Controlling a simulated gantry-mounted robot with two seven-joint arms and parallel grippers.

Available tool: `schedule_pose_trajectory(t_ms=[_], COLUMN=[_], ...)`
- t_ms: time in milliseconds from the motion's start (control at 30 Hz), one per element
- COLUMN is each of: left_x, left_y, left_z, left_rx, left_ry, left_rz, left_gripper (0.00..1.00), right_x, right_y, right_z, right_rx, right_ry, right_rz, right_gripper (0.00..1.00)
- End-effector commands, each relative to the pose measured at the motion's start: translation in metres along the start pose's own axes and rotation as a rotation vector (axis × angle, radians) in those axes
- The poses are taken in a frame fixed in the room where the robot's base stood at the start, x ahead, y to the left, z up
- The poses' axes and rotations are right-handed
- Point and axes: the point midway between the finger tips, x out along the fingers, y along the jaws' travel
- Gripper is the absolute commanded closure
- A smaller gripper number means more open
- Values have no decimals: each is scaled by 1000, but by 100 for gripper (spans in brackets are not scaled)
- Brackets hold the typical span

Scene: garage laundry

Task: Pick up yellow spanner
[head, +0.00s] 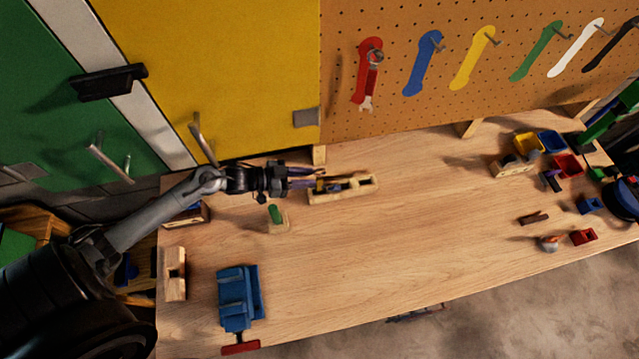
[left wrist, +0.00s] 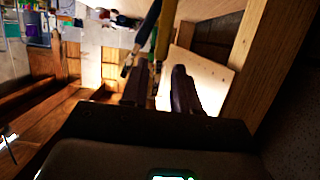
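A pale wooden rack (head: 350,192) stands on the workbench near its back edge. My left gripper (head: 308,183) reaches in from the left over the left end of this rack. In the left wrist view its two dark fingers (left wrist: 160,88) are apart. A long yellow piece, likely the yellow spanner (left wrist: 164,38), shows ahead of and between the fingers, with a dark bar beside it. I cannot tell whether a finger touches it. In the head view the fingers largely hide that spot. A yellow spanner silhouette (head: 473,57) is on the pegboard. My right gripper is not in view.
A red spanner (head: 369,75) hangs on the pegboard among other coloured silhouettes. A wooden block with a green peg (head: 276,214) stands in front of my left gripper. A blue vise (head: 239,297) is at the front left. Small coloured bins (head: 567,165) are at right. The bench middle is clear.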

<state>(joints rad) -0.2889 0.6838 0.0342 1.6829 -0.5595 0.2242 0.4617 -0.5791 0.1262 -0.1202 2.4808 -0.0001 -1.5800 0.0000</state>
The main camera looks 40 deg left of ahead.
Motion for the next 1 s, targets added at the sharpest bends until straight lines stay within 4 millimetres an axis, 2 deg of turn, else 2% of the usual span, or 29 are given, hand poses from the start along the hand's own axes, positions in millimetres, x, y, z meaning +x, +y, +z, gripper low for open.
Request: schedule_pose_trajectory(t_ms=[200,533,733,1000], left_x=[24,30,29,29], left_y=[1,1,1,1], left_z=[-1,0,0,0], left_rx=[-1,0,0,0], left_ry=[2,0,0,1], left_rz=[-1,0,0,0], left_gripper=[70,70,99,100], right_x=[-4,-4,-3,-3], right_y=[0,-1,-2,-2], right_z=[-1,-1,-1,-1], right_rx=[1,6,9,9], right_ry=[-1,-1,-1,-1], right_rz=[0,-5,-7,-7], right_gripper=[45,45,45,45])
